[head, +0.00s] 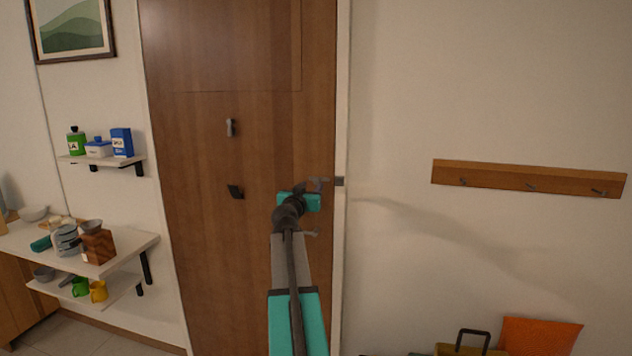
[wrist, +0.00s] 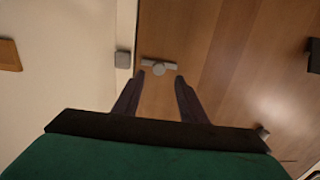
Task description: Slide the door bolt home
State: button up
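The door bolt (wrist: 158,66) is a light grey bar with a round knob on the brown wooden door (head: 215,240), near the door's edge. Its square grey keeper (wrist: 122,59) is on the frame beside it; a gap shows between bar and keeper. The keeper also shows in the head view (head: 339,181). My gripper (wrist: 160,77) is open, its dark fingers pointing at the bolt with the knob between the fingertips in the picture. I cannot tell whether they touch it. In the head view my teal wrist partly hides the bolt area.
A grey lever (head: 311,234) is lower on the door. A dark fitting (head: 236,191) and a grey fitting (head: 230,127) are at its middle. Shelves (head: 135,246) stand left. A wooden peg rail (head: 530,178) hangs on the right wall; an orange cushion (head: 540,335) is below.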

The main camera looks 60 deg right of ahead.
aim_at(315, 181)
jog(key=shift+p+x, duration=0.7)
jog(key=shift+x, duration=1.65)
grip_shut()
